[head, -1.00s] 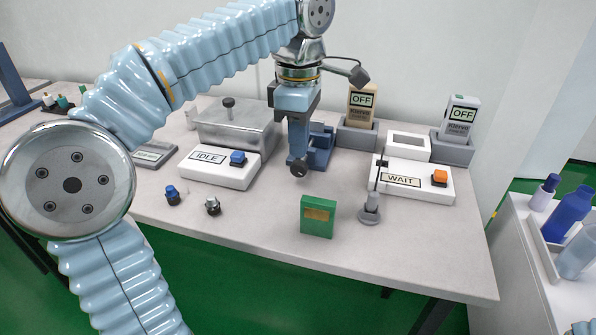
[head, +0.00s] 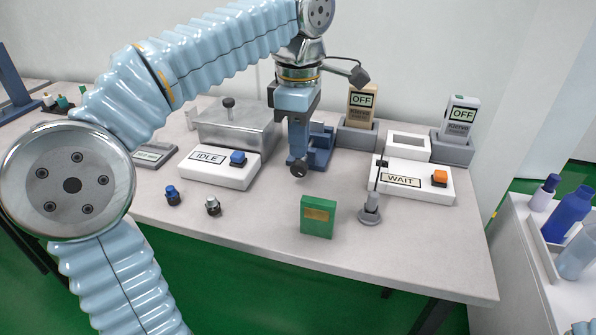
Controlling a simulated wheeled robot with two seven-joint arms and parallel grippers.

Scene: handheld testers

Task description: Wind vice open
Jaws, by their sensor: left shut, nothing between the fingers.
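A blue vice (head: 321,150) stands on the table behind my left gripper and is partly hidden by it. Its jaws and how far they are apart cannot be made out. My left gripper (head: 298,170) points down in front of the vice, its fingers shut with nothing between them. A dark round end at the fingertips may be the vice's handle; I cannot tell whether they touch. My right gripper does not show.
On the light table (head: 255,225) stand the IDLE box (head: 215,172), the WAIT box (head: 410,185), a green block (head: 317,217), a grey stand (head: 370,208), two small knobs and a clear case (head: 235,130). The front middle is partly clear.

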